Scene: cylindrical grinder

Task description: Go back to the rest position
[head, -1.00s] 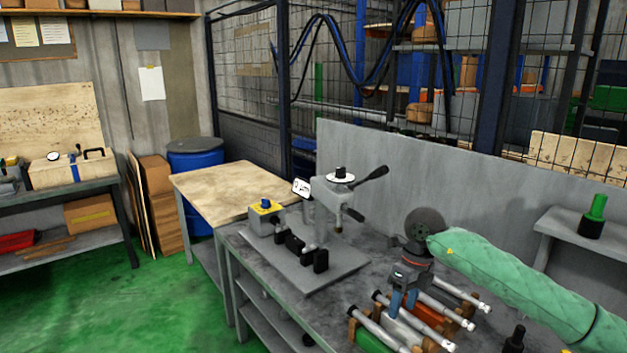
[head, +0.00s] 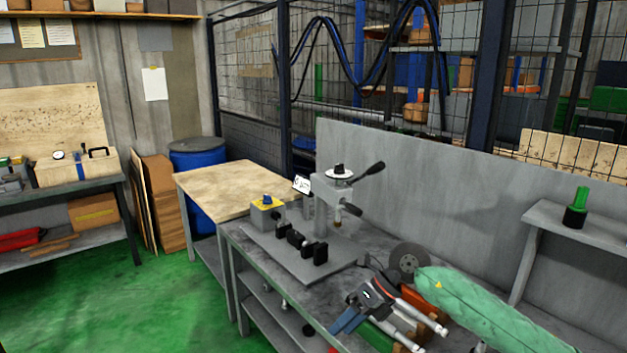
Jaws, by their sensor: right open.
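My right gripper (head: 346,319) is in the lower middle of the head view, on an arm in a green padded sleeve (head: 480,305) from the right. Its blue-grey fingers point down and left, over the front part of the grey bench (head: 262,262). They are open, and I see nothing between them. Several metal shafts (head: 422,322) lie on the bench behind and below the gripper, partly hidden by it and the sleeve. My left gripper is not in view.
A grey base plate with a lever-topped fixture (head: 335,190) and a yellow-topped box (head: 267,212) stands left of my gripper. A grey panel (head: 430,190) backs the bench. A green-and-black part (head: 577,208) stands on a shelf at right. Green floor (head: 150,310) is clear at left.

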